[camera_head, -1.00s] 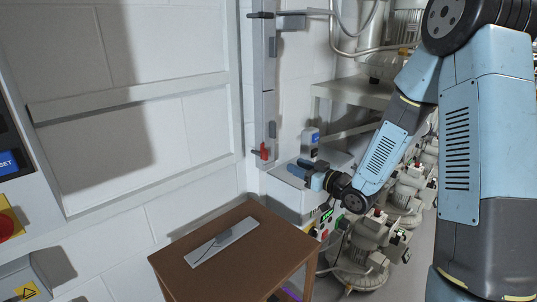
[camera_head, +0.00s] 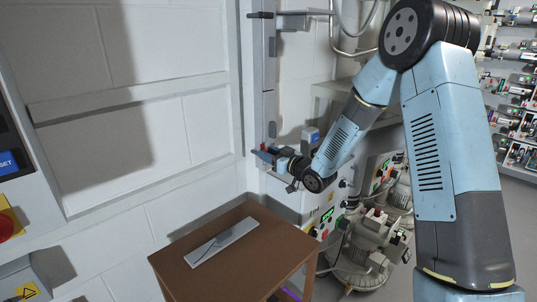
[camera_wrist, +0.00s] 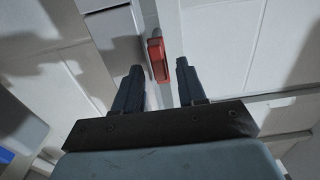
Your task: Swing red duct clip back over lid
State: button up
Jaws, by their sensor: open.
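The red duct clip (camera_wrist: 157,60) stands out from the edge of the narrow vertical duct in the wrist view. My gripper (camera_wrist: 159,67) is open, with one finger on each side of the clip's line. The clip lies between or just beyond the fingertips; I cannot tell whether they touch it. In the head view my gripper (camera_head: 262,155) is at the lower part of the tall grey duct (camera_head: 264,85) and hides most of the clip. Where the lid's edge lies under the clip is too small to tell.
A brown table (camera_head: 215,272) with a flat pale bar (camera_head: 222,242) stands below, in front of the wall. Blower machines (camera_head: 360,245) stand to the right under my arm. Another dark clip (camera_head: 261,15) sticks out near the duct's top. The white wall is at left.

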jog(key=shift+w+a, duration=0.15)
jog(key=shift+a, duration=0.1)
jog(key=shift+c, duration=0.2)
grip_shut()
